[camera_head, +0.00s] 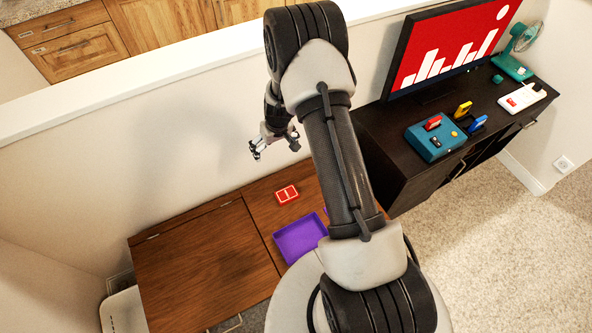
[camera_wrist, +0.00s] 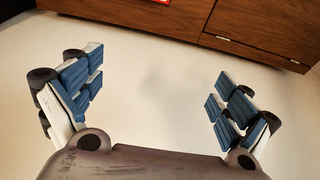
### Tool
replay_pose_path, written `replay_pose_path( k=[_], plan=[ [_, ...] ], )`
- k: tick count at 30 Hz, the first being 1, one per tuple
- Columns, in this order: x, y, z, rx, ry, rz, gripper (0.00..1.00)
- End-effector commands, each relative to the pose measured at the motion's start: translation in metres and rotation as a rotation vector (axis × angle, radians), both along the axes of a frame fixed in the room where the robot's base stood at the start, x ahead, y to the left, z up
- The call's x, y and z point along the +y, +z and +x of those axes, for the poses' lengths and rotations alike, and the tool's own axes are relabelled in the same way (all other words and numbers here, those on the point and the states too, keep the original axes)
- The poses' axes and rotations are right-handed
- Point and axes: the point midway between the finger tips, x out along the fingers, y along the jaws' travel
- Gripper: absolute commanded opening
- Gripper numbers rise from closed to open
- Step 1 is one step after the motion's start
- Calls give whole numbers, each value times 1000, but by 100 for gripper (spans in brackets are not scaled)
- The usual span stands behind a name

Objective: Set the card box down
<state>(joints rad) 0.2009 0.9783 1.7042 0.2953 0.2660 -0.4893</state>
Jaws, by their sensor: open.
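A red box with white markings (camera_head: 287,194), which looks like the card box, lies flat on the brown wooden cabinet top (camera_head: 205,262), near the wall. My gripper (camera_head: 274,147) is open and empty, raised above and apart from the box, close to the wall. In the wrist view my gripper (camera_wrist: 156,95) shows its two blue-padded fingers wide apart with nothing between them. A sliver of the red box (camera_wrist: 160,2) shows at the top edge of that view, beyond the fingers; the rest is out of frame.
A purple tray (camera_head: 299,238) sits on the cabinet in front of the red box, partly hidden by my arm. A dark sideboard (camera_head: 385,150) at the right holds a screen (camera_head: 448,50), a teal console (camera_head: 435,141) with cartridges, and a fan (camera_head: 520,42). A white wall (camera_head: 120,150) stands behind.

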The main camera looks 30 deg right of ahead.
Motion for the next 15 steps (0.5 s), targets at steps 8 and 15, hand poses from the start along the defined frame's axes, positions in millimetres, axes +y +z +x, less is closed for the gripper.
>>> replay_pose_path(
  k=[8, 15],
  plan=[
    [35, 167, -24, -57, 19, 14, 96],
    [62, 275, -89, -97, 26, 12, 96]
  ],
)
